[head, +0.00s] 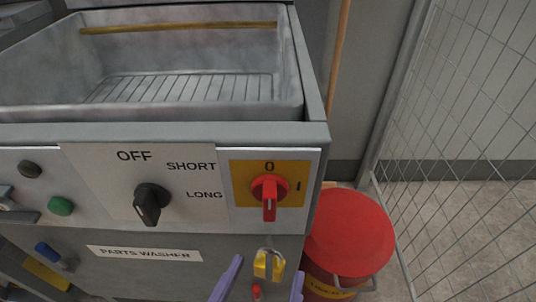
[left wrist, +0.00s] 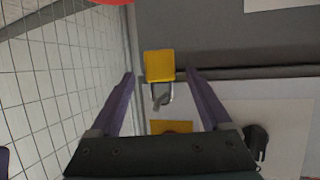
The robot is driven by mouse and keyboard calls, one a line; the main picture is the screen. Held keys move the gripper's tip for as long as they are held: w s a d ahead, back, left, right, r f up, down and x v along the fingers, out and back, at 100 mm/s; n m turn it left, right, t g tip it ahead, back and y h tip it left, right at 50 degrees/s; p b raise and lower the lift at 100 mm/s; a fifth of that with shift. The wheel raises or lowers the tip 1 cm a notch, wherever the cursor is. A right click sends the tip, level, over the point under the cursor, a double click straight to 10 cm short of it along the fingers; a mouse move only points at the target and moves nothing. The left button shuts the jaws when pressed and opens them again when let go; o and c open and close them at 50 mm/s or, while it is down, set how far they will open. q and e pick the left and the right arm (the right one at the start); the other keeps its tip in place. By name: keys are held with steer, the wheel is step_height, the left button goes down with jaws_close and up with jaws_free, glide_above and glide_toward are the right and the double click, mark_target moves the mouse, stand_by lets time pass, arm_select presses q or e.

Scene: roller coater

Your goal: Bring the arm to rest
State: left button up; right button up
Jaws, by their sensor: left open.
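My left gripper (head: 268,267) is open at the lower edge of the head view, its purple fingers on either side of a yellow padlock (head: 269,265). In the left wrist view the open fingers (left wrist: 160,76) flank the padlock (left wrist: 160,66), with gaps on both sides. Its grey shackle shows; I cannot tell what it hangs on. Above the padlock in the head view is a red rotary switch (head: 269,193) on a yellow plate marked 0 and I, its handle pointing down.
The parts washer front (head: 190,270) carries a black knob (head: 150,203) and a green button (head: 61,206). A basin (head: 290,95) is above. A red bin (head: 350,232) stands close at the right, beside a wire mesh fence (head: 470,130).

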arm_select(q)
steer(key=p+v, duration=0.2)
steer(key=v, duration=0.6)
step_height(320, 180, up, 15)
steer(key=w+a+m+g+h+p, duration=0.1)
steer(key=w+m+g+h+p, duration=0.2)
steer(key=p, duration=1)
steer(key=s+a+r+n+g+y+p, duration=0.2)
steer(key=s+a+r+g+y+p, duration=0.1)
steer(key=a+r+p, duration=0.5)
steer(key=s+a+r+n+g+y+p, duration=0.2)
steer(key=a+r+g+y+p, duration=0.15)
steer(key=a+r+p, duration=0.55)
step_height(320, 180, up, 36)
steer(key=d+p, duration=0.2)
steer(key=p, duration=2.9)
steer(key=shift+d+r+p, duration=0.2)
steer(key=shift+p, duration=0.15)
arm_select(e)
step_height(320, 180, up, 64)
steer(key=shift+r, duration=0.2)
steer(key=shift+f, duration=0.1)
